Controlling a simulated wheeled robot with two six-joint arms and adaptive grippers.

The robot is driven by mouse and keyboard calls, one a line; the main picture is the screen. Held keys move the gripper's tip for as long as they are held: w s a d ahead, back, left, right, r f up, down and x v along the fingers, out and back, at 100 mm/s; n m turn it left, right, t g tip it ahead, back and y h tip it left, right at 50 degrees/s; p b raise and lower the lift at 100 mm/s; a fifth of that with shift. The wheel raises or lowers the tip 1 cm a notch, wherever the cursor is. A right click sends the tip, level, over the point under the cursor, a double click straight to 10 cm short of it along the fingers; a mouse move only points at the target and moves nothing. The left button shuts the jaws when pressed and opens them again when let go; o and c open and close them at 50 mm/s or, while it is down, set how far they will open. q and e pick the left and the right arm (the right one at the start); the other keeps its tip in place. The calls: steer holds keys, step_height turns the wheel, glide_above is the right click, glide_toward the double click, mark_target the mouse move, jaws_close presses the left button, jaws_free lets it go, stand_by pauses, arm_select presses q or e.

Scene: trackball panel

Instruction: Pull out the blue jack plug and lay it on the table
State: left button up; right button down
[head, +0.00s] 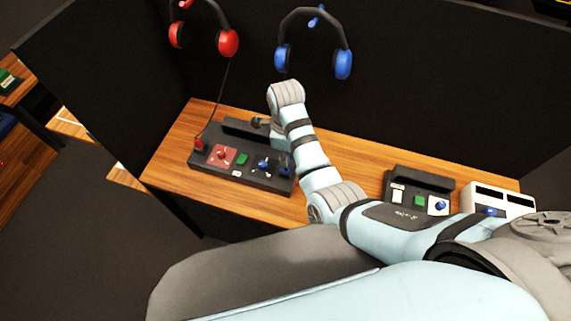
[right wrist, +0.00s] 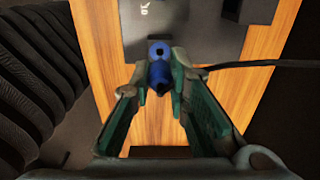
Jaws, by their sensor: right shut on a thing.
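The blue jack plug (right wrist: 159,68) is between the green-padded fingers of my right gripper (right wrist: 161,82) in the right wrist view. The gripper is shut on it. The plug overlaps the edge of the dark control panel (right wrist: 185,38) in that view; I cannot tell whether it is in its socket. In the head view a blue part (head: 286,170) shows at the right end of the panel, beside my right arm, which hides much of that area. The wooden table (head: 170,172) lies under the panel. My left gripper is not in view.
A red headset (head: 228,43) and a blue headset (head: 343,64) hang on the black back wall. A black cable (right wrist: 245,66) runs rightward from near the plug. A second panel (head: 408,186) and a white box (head: 500,198) stand at right. Bare wood shows between the panels.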

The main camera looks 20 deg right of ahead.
steer(key=shift+r, duration=0.75)
